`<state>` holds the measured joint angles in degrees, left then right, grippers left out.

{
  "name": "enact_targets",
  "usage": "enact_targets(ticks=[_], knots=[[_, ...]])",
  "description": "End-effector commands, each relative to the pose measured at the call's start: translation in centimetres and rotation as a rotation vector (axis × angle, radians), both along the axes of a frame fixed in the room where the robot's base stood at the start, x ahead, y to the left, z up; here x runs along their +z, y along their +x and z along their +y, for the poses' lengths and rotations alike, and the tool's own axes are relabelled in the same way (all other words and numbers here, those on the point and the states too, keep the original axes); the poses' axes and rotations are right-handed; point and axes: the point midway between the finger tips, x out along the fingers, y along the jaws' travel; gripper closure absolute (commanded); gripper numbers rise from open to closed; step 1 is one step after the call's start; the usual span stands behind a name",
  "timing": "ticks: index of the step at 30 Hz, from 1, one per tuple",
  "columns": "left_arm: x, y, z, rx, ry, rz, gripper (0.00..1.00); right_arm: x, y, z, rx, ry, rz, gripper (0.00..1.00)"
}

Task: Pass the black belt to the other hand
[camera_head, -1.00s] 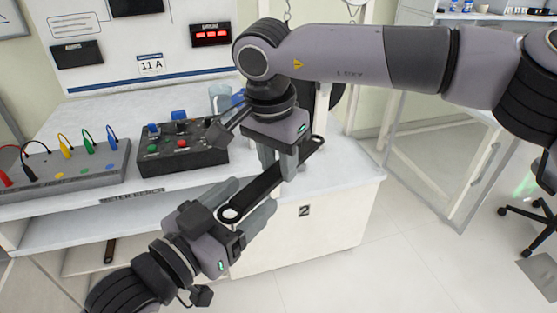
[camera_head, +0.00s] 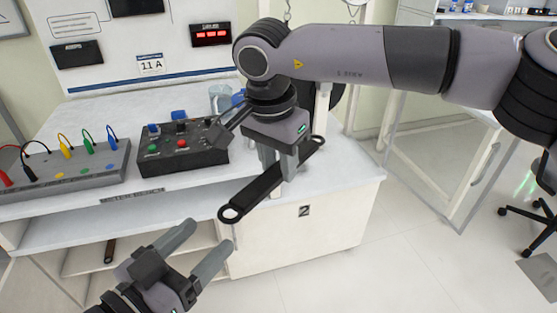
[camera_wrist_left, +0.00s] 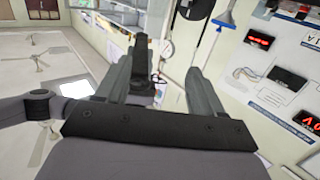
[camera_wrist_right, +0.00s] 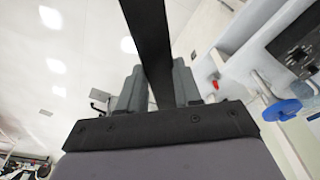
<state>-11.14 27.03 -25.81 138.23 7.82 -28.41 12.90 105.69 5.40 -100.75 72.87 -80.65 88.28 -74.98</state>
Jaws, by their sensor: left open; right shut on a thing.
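The black belt (camera_head: 262,190) is a dark strap with a ring at each end, held in the air in front of the bench. My right gripper (camera_head: 283,168) is shut on it, nearer its upper right end. In the right wrist view the belt (camera_wrist_right: 150,40) runs between the fingers of the right gripper (camera_wrist_right: 152,85). My left gripper (camera_head: 210,236) is open and empty, below and left of the belt's lower ring, apart from it. Its spread fingers also show in the left wrist view (camera_wrist_left: 157,70).
The bench (camera_head: 325,200) stands behind the grippers. On it are a black control box (camera_head: 185,146) with coloured buttons and a grey terminal strip (camera_head: 70,172) with cables. A dark rod (camera_head: 110,250) lies on the lower shelf.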

Motion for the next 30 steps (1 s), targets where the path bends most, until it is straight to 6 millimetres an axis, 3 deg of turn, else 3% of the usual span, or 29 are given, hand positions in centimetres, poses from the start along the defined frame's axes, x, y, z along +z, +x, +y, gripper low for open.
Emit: enact_targets(ticks=[3,7,12,15,21,30], knots=[[-6.0,0.8,2.2,0.104,0.035,0.104,0.32,0.0,0.0,0.0,0.000,0.000,0.000,1.00],[-12.7,0.2,4.7,0.205,0.087,0.219,0.32,0.0,0.0,0.0,0.000,0.000,0.000,1.00],[-20.4,-2.7,7.6,0.304,0.160,0.361,0.32,0.0,0.0,0.0,0.000,0.000,0.000,1.00],[-23.8,-4.6,8.9,0.341,0.198,0.427,0.32,0.0,0.0,0.0,0.000,0.000,0.000,1.00],[-27.4,-7.4,10.2,0.377,0.240,0.505,0.32,0.0,0.0,0.0,0.000,0.000,0.000,1.00],[-28.0,-7.9,10.5,0.384,0.250,0.519,0.32,0.0,0.0,0.0,0.000,0.001,-0.001,1.00]])
